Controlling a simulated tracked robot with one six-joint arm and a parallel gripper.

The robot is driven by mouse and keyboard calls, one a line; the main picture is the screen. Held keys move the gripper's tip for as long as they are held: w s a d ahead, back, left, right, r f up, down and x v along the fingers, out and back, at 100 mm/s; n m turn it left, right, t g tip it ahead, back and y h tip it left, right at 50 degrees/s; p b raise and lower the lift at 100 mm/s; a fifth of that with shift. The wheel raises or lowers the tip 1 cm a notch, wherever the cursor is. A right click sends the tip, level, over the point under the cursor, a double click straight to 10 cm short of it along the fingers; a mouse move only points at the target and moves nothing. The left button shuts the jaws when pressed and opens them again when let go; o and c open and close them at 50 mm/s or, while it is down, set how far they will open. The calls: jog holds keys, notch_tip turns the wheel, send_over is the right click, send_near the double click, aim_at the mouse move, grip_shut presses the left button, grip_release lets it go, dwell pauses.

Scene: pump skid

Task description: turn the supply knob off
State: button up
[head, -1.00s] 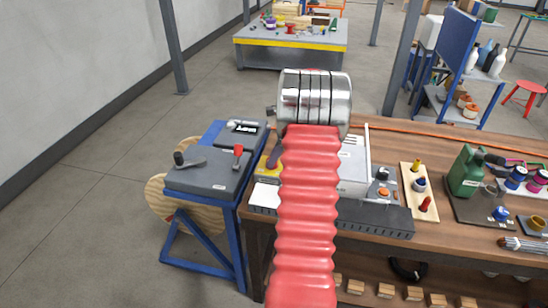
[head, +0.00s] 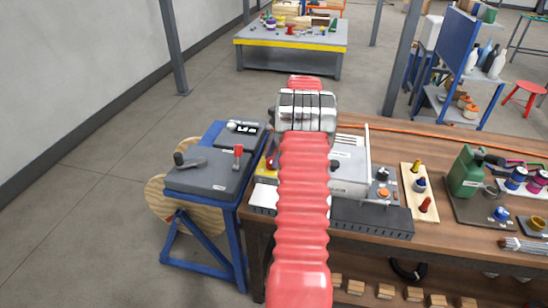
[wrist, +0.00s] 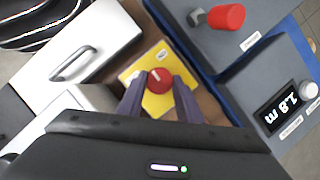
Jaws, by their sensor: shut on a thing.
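In the wrist view a round red knob (wrist: 160,79) with a short white mark sits on a yellow plate (wrist: 153,108). The mark points towards the upper left of that view. I take this to be the supply knob; I cannot read a label on it. My gripper (wrist: 158,88) has its two purple-grey fingers on either side of the knob and is shut on it. In the head view the yellow plate (head: 264,171) shows at the bench's left end, partly hidden by my red arm.
A blue stand (head: 228,196) beside the bench carries a grey panel with a red-handled lever (wrist: 226,17). A display with a white knob (wrist: 308,90) is also there. A light case (wrist: 85,48) with a handle lies close to the plate. The wooden bench (head: 455,228) holds several other items.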

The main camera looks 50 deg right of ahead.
jog(key=n+g, duration=0.1)
jog(key=n, duration=0.3)
jog(key=shift+w+n+g, duration=0.2)
jog(key=shift+n+g, duration=0.2)
jog(key=n+g, duration=0.1)
jog(key=n, duration=0.3)
jog(key=shift+w+n+g, duration=0.1)
jog(key=shift+n+g, duration=0.2)
jog(key=shift+g, duration=0.1)
jog(key=o, duration=1)
jog(key=shift+o, duration=0.2)
jog(key=shift+r, duration=0.1)
jog(key=v, duration=0.7)
